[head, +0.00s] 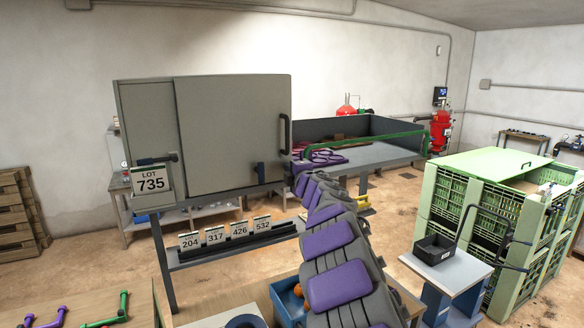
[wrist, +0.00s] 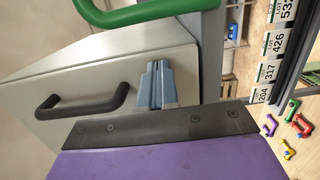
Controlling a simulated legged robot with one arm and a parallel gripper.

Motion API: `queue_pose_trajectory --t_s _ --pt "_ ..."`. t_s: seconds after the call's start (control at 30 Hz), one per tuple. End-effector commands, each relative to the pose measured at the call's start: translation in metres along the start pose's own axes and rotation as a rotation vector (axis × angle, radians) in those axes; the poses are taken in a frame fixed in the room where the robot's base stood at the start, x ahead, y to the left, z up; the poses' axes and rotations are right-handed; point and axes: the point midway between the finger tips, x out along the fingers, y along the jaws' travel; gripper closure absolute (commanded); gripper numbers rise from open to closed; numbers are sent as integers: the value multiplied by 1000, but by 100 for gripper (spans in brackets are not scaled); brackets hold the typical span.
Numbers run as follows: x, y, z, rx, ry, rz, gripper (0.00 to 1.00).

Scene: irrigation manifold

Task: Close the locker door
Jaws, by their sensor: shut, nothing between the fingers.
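The grey locker (head: 147,115) stands at the left in the head view. Its broad front panel, the door (head: 225,130), has a black bar handle (head: 286,133) near its right edge. I see no locker interior and cannot tell whether a gap remains at the door. In the wrist view the same grey door (wrist: 110,85) fills the left side, with its black handle (wrist: 85,103) at the left. My gripper (wrist: 157,70) is shut and empty, its blue-grey fingers in front of the door and apart from the handle in the picture. Contact with the door cannot be told.
A LOT 735 plate (head: 151,181) hangs at the locker's lower left. A dark rack (head: 225,245) with several numbered plates is below. A grey bin with a green rail (head: 375,141) stands right of the locker. Green crates (head: 480,215) and a small stand (head: 447,268) are further right.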

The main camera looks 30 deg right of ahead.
Motion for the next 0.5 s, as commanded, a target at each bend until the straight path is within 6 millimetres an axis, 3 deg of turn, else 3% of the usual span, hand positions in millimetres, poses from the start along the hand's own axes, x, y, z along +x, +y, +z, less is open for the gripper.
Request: queue_pose_trajectory --t_s 0.5 --pt "13 3 -12 -6 10 4 100"
